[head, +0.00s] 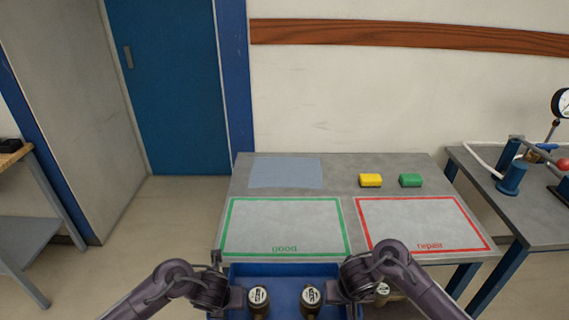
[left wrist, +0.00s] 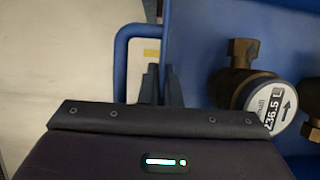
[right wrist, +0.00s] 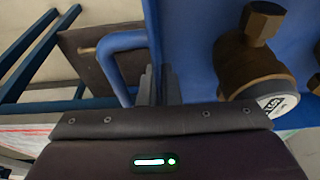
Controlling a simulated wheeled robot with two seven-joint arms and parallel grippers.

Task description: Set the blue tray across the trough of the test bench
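The blue tray (head: 285,270) is at the bottom of the head view, in front of the table, with its lower part cut off. Two round meters with brass bodies (head: 259,297) (head: 311,298) are in it. My left gripper (left wrist: 160,82) has its fingers close together at the tray's left wall, beside the blue handle (left wrist: 122,62). My right gripper (right wrist: 158,84) is likewise at the right wall, by the other handle (right wrist: 118,68). Both look shut on the tray, though the fingers partly hide the contact. The test bench (head: 500,180) is at the right; its trough cannot be made out.
A grey table with a green "good" zone (head: 285,228) and a red "repair" zone (head: 422,226) is straight ahead. Yellow (head: 370,180) and green (head: 410,180) blocks lie on it. A gauge (head: 562,102) stands above the bench. Floor is clear at left.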

